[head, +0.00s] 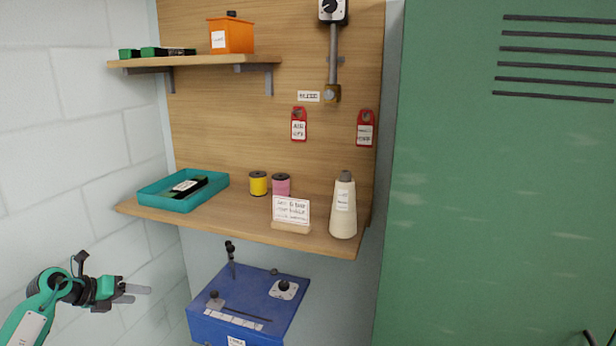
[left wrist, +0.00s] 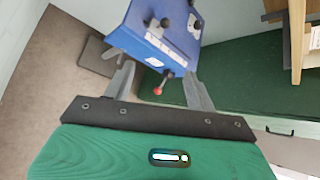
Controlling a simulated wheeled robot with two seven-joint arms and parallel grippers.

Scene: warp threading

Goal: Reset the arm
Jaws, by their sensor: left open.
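My left gripper (head: 134,292) is at the lower left of the head view, to the left of the blue machine and below the wooden shelf. In the left wrist view its two grey fingers (left wrist: 160,88) stand apart with nothing held between them. The blue machine (left wrist: 165,25) shows beyond the fingers there, with black knobs and a red-tipped lever (left wrist: 158,90). My right gripper is not clearly in view; only a small dark part shows at the lower right corner of the head view.
The blue machine (head: 250,305) stands under the lower shelf (head: 235,220). That shelf bears a teal tray (head: 155,192), a yellow spool (head: 258,183), a pink spool (head: 281,186), a sign card (head: 291,210) and a cream cone (head: 343,210). An orange bin (head: 232,36) sits above. A green cabinet (head: 500,200) fills the right.

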